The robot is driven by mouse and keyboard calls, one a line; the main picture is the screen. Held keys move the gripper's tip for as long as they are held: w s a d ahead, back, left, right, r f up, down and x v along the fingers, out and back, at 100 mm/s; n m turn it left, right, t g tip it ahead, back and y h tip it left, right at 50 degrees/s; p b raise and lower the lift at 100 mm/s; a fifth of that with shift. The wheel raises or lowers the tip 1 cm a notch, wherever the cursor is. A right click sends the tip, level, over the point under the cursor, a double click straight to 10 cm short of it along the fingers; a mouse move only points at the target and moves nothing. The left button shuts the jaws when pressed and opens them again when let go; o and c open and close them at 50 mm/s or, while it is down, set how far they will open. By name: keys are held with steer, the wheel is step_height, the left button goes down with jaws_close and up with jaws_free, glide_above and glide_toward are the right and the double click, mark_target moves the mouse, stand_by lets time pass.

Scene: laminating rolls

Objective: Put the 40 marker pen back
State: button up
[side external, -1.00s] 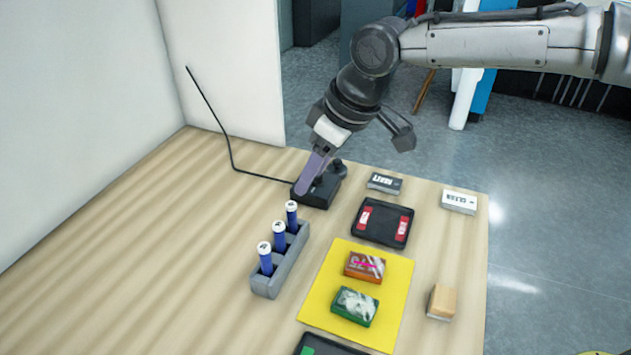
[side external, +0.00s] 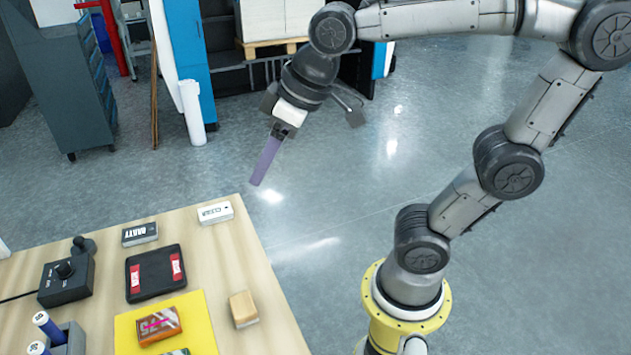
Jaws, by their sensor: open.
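Two blue marker pens with white caps stand at the lower left in the side external view. One pen (side external: 47,327) is upright in the grey pen holder (side external: 72,340), and the other (side external: 38,350) is cut off by the bottom edge. The cap numbers are too small to read, so I cannot tell which is the 40 pen. My gripper (side external: 258,181) has long purple fingers and is open, with nothing visible between them. It hangs in the air beyond the table's back right edge, far from the holder.
A black control box (side external: 67,278) with a knob stands at the left. A black tray (side external: 155,273) with red pieces, a yellow mat (side external: 205,325) bearing an orange pack (side external: 158,325), a tan block (side external: 243,309) and two labelled blocks (side external: 139,233) (side external: 215,213) occupy the table (side external: 236,256).

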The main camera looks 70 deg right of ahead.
steer(key=s+d+f+m+h, duration=0.1)
steer(key=s+d+f, duration=0.3)
steer(key=s, duration=0.4)
steer(key=shift+s+f+m, duration=0.4)
steer(key=shift+f+m, duration=0.1)
